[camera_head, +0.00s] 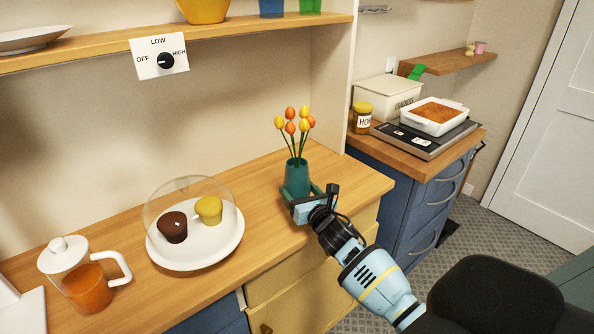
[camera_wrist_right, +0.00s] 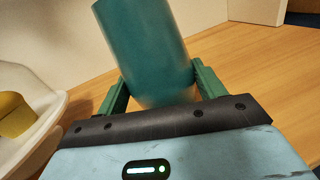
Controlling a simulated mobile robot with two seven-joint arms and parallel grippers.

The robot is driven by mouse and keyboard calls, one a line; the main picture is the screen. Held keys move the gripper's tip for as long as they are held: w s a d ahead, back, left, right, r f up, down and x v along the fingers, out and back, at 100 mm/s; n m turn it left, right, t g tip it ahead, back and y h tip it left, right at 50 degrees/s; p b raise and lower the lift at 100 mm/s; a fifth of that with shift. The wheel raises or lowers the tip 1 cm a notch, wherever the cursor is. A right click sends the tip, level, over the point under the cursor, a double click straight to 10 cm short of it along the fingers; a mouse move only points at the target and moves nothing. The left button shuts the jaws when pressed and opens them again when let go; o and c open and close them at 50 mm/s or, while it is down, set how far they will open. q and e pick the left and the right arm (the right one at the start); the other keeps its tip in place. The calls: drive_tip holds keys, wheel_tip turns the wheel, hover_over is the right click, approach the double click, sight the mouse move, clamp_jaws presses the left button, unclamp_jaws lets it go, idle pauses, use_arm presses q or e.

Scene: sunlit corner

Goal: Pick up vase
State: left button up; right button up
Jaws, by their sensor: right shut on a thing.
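The teal vase (camera_head: 297,173) holds several orange and yellow tulips. It stands upright on or just over the wooden counter, near its right end; I cannot tell whether its base touches the wood. My right gripper (camera_head: 304,195) reaches it from the front right and is shut on its lower part. In the right wrist view the vase (camera_wrist_right: 148,45) sits between the two green fingers of the gripper (camera_wrist_right: 157,92), one on each side. Its top and the flowers are out of that view. My left gripper is not in view.
Left of the vase, a glass dome covers two muffins on a white plate (camera_head: 195,258). A glass jug (camera_head: 85,285) with orange liquid stands further left. A shelf (camera_head: 200,33) runs above. A lower counter (camera_head: 410,155) at right holds a honey jar (camera_head: 362,117) and a baking dish (camera_head: 433,121).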

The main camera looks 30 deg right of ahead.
sight(303, 183)
drive_tip(key=shift+r, duration=0.2)
drive_tip(key=c, duration=0.5)
drive_tip(key=shift+o, duration=0.2)
drive_tip(key=shift+r, duration=0.1)
drive_tip(key=shift+r, duration=0.7)
wheel_tip(303, 183, up, 2)
drive_tip(key=shift+r, duration=0.1)
drive_tip(key=s+a+r, duration=0.1)
drive_tip(key=s+a, duration=0.9)
drive_tip(key=a, duration=0.2)
drive_tip(key=shift+a, duration=0.2)
drive_tip(key=shift+s, duration=0.1)
